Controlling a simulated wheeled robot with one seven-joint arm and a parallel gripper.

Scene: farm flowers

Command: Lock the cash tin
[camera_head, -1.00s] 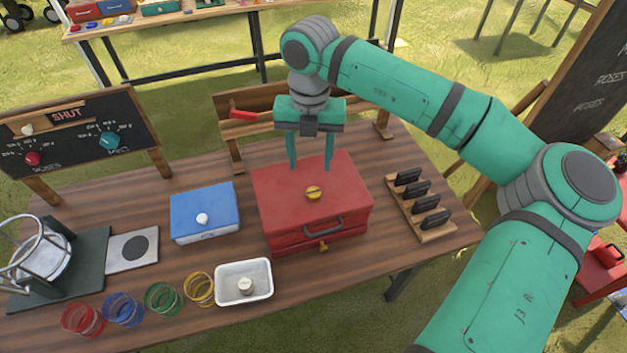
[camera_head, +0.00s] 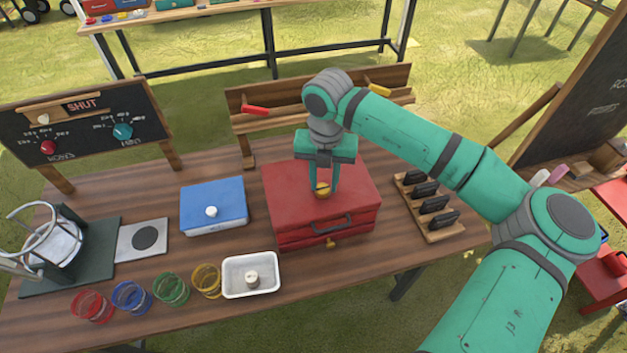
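The red cash tin (camera_head: 288,190) stands on the wooden table with its lid down. A round yellow knob (camera_head: 322,189) sits on top of the lid. A dark handle (camera_head: 333,224) and a small brass piece (camera_head: 331,243) are on its front. My gripper (camera_head: 323,190) points down over the lid, with one finger on each side of the knob. The fingers are at or very near the knob; I cannot tell whether they press on it.
A blue box (camera_head: 213,200) with a white knob stands to the left of the tin. A white tray (camera_head: 250,288) and several coloured rings lie in front. A wooden rack (camera_head: 428,222) with dark pieces is to the right. A chalkboard reading SHUT (camera_head: 82,106) stands at the back left.

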